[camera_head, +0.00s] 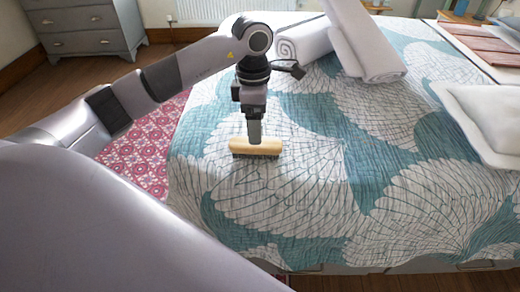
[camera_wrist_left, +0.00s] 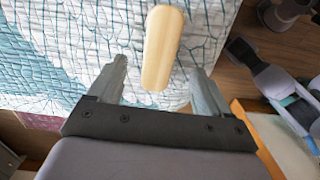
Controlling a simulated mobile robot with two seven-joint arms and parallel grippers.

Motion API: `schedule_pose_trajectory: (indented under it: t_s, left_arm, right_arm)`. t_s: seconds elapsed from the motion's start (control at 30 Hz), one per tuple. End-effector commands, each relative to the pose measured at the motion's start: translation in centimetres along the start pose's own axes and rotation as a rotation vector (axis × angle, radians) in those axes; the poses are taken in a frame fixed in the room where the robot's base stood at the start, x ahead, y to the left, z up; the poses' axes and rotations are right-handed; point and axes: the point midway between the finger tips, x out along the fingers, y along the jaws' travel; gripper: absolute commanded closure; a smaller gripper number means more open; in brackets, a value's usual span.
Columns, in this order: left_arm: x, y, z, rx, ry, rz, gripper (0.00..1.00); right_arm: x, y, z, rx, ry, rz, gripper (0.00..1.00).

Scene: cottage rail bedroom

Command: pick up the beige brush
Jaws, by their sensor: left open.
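The beige brush (camera_head: 254,147) lies on the patterned bedspread near the left side of the bed, its beige back up and dark bristles below. My left gripper (camera_head: 254,138) points down right over it in the head view. In the left wrist view the brush (camera_wrist_left: 162,47) lies lengthwise between and a little beyond the two fingertips of my left gripper (camera_wrist_left: 157,72). The fingers are spread, with a gap on each side of the brush, and I see no grip on it. My right gripper is in neither view.
The bed (camera_head: 300,205) has a teal and white cover. Rolled white towels (camera_head: 303,42) lie behind the gripper, and a white pillow (camera_head: 487,118) lies at the right. A grey dresser (camera_head: 85,28) stands at the back left. The bedspread around the brush is clear.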

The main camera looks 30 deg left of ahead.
Motion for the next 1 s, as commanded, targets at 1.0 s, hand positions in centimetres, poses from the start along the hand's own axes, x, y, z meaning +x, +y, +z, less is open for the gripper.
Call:
schedule_pose_trajectory:
  t_s: [1.0]
  left_arm:
    - [6.8,-0.1,-0.5,-0.008,0.033,0.022,0.60]
  right_arm:
    - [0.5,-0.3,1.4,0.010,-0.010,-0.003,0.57]
